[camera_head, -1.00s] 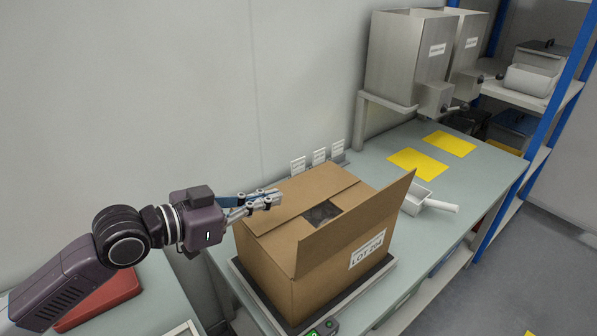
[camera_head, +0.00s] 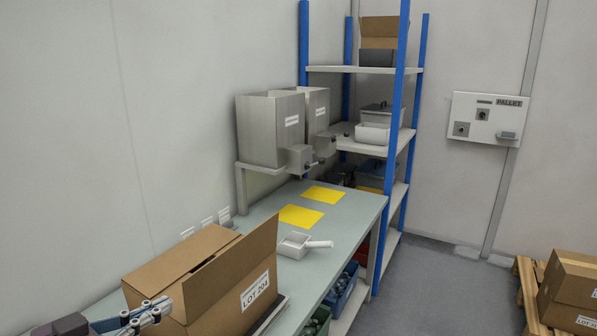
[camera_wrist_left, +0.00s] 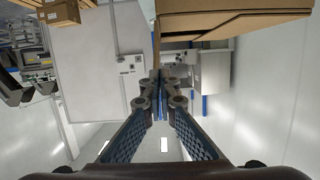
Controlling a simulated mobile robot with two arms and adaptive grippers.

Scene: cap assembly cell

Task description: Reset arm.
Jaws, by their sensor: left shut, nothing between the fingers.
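My left gripper (camera_head: 146,314) is at the bottom left of the head view, by the near left side of the cardboard box. Its fingers are closed together with nothing between them, and they also show in the left wrist view (camera_wrist_left: 160,85). The box (camera_head: 228,285), marked LOT 204, stands on the bench with one flap raised. I cannot tell whether the gripper touches the box. In the left wrist view a brown cardboard surface (camera_wrist_left: 235,22) is at the top right. My right gripper is not in view.
A white scoop (camera_head: 295,246) lies on the bench (camera_head: 345,232) near two yellow mats (camera_head: 301,216). Metal hoppers (camera_head: 270,130) stand behind. A blue-posted shelf (camera_head: 389,150) is at the bench's far end. Boxes on a pallet (camera_head: 524,290) are at the right; the floor between is clear.

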